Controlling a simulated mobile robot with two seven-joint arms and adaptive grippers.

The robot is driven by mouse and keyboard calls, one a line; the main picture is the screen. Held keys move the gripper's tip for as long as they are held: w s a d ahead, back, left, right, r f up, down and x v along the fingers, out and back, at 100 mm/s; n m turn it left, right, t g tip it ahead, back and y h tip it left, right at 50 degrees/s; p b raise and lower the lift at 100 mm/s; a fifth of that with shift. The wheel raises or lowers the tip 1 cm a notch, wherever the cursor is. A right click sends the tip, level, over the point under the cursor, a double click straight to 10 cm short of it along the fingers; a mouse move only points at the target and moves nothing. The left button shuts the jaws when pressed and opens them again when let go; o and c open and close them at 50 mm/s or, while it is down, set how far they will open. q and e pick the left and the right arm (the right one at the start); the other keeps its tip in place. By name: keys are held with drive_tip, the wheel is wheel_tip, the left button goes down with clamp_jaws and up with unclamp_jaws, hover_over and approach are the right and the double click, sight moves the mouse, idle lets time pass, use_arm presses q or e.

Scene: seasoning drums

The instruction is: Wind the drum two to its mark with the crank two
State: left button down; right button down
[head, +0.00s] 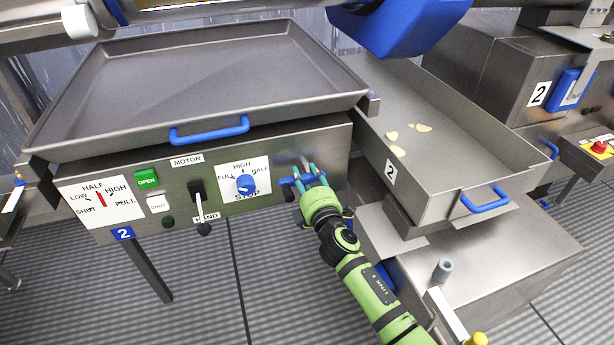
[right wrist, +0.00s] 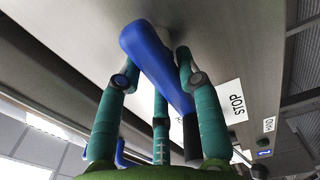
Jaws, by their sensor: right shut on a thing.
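My right gripper (head: 308,180) is at the front panel of station two (head: 124,233), just right of the white dial plate. Its teal fingers are closed around a blue handle (right wrist: 150,55), which also shows in part in the head view (head: 290,181). I cannot clearly identify drum two; a large blue rounded body (head: 400,25) hangs at the top. My left gripper is not in view.
A gauge plate (head: 100,203) with a red pointer is at the panel's left. A tray (head: 450,165) holding several yellowish pieces is to the right. A grey peg (head: 443,268) rises at lower right.

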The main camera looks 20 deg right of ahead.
drive_tip(key=shift+a, duration=0.2)
idle(0.3)
drive_tip(key=c, duration=0.8)
unclamp_jaws()
drive_tip(key=shift+f, duration=0.1)
drive_tip(key=shift+c, duration=0.2)
drive_tip(key=shift+s+d, duration=0.1)
drive_tip(key=shift+s, duration=0.05)
drive_tip(key=s, duration=1.1)
drive_tip(key=shift+s+d, duration=0.15)
drive_tip(key=shift+s, duration=0.25)
